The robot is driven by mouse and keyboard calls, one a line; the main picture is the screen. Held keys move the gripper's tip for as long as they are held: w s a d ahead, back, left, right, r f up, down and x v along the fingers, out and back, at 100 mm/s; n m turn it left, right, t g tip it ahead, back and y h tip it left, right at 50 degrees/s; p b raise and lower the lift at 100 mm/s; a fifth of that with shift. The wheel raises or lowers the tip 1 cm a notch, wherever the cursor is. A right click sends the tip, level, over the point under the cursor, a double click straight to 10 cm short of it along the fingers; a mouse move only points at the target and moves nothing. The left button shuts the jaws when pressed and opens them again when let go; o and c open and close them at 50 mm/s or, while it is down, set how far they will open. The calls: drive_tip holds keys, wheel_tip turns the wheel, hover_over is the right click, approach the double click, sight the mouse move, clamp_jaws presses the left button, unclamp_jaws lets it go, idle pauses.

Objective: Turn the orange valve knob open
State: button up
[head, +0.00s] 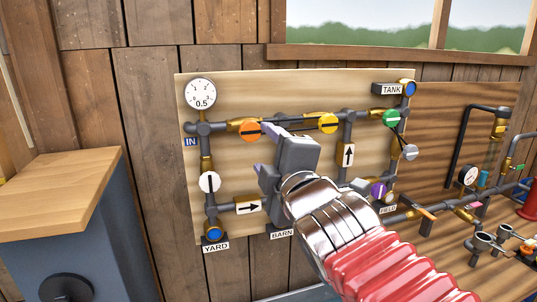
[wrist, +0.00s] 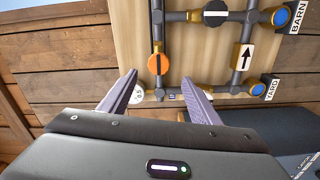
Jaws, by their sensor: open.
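The orange valve knob (head: 250,131) sits on the upper pipe of the board, left of the yellow knob. Its dark bar looks in line with that pipe. In the wrist view the orange knob (wrist: 158,64) shows just beyond the fingertips, centred between them. My gripper (head: 266,150) is open and empty in front of the board. In the head view one fingertip lies close to the knob's right edge; I cannot tell whether it touches. The wrist view shows both fingers of my gripper (wrist: 158,78) spread wide, with nothing between them.
A yellow knob (head: 327,123), a green knob (head: 391,117) and a white knob (head: 209,182) share the pipework. A gauge (head: 201,93) reading 0.5 is at upper left. A wood-topped cabinet (head: 62,190) stands left. More pipes (head: 480,235) are at right.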

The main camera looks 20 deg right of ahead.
drive_tip(key=shift+s, duration=0.65)
drive_tip(key=shift+f, duration=0.1)
drive_tip(key=s+d+f+m+g+h, duration=0.1)
drive_tip(key=s+d+f+m+g, duration=0.15)
drive_tip(key=f+m, duration=0.35)
drive_tip(key=s+d+f+m+g+h, duration=0.15)
drive_tip(key=f+m+g, duration=0.25)
drive_tip(key=f, duration=0.5)
drive_tip(key=s+a+f+m+g+y, duration=0.1)
drive_tip(key=s+a+f+m+g, duration=0.1)
drive_tip(key=s+f, duration=0.3)
drive_tip(key=s+a+f+m+g+y, duration=0.1)
drive_tip(key=s+a+f+m+g, duration=0.1)
drive_tip(key=s+f+m+g, duration=0.2)
wheel_tip(320, 180, down, 3)
drive_tip(key=shift+s+a+f, duration=0.1)
drive_tip(key=shift+s+a, duration=0.25)
drive_tip(key=shift+s, duration=0.85)
drive_tip(key=shift+y, duration=0.25)
